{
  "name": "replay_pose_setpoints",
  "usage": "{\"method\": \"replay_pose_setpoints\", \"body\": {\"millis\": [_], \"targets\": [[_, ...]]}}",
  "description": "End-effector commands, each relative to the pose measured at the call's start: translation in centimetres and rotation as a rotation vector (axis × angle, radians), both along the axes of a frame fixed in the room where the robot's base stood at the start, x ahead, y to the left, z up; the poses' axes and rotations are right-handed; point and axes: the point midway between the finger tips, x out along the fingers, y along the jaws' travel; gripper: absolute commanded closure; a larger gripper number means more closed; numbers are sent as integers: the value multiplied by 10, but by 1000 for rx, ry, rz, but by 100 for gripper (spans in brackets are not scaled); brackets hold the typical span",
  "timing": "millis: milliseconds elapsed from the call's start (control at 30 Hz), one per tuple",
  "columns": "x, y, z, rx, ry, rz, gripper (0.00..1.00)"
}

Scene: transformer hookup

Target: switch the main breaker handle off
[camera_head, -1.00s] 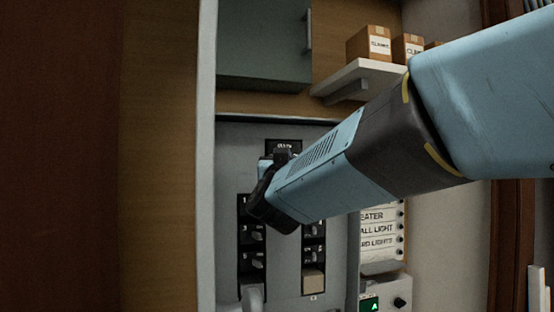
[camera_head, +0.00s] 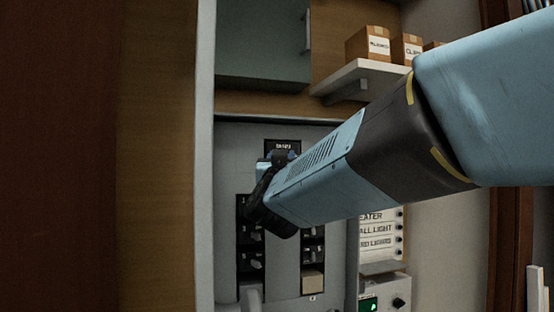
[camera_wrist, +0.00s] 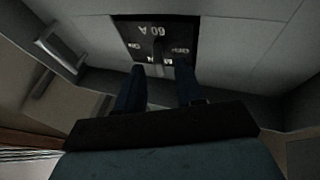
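The main breaker (camera_head: 283,146) is a black plate with a white label at the top of the grey panel in the head view. Its lower part is hidden behind my gripper. In the wrist view the breaker plate (camera_wrist: 185,32) appears upside down, marked 60 A, with a dark handle (camera_wrist: 157,42) standing out in its middle. My gripper (camera_wrist: 157,72) has its two fingers apart, one on each side of the handle's line, at the plate's near edge. I cannot tell whether either finger touches the handle. In the head view my gripper (camera_head: 275,160) is right at the breaker.
Smaller breakers (camera_head: 251,235) sit in two columns below, partly hidden by my arm. A labelled board (camera_head: 378,228) and a box with a green display (camera_head: 370,304) are at the right. A shelf (camera_head: 358,78) with cardboard boxes (camera_head: 368,44) is above right. A grey cabinet (camera_head: 262,50) is above.

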Motion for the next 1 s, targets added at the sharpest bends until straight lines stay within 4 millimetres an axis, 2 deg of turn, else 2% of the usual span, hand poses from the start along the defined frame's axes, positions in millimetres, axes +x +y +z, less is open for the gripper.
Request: {"method": "replay_pose_setpoints", "body": {"millis": [400, 600, 800, 1000], "targets": [[-66, 6, -26, -2, -3, 1, 63], [-91, 8, -36, -1, -2, 1, 63], [-102, 8, -42, 0, -1, 0, 63], [-104, 8, -43, 0, 0, 0, 63]]}}
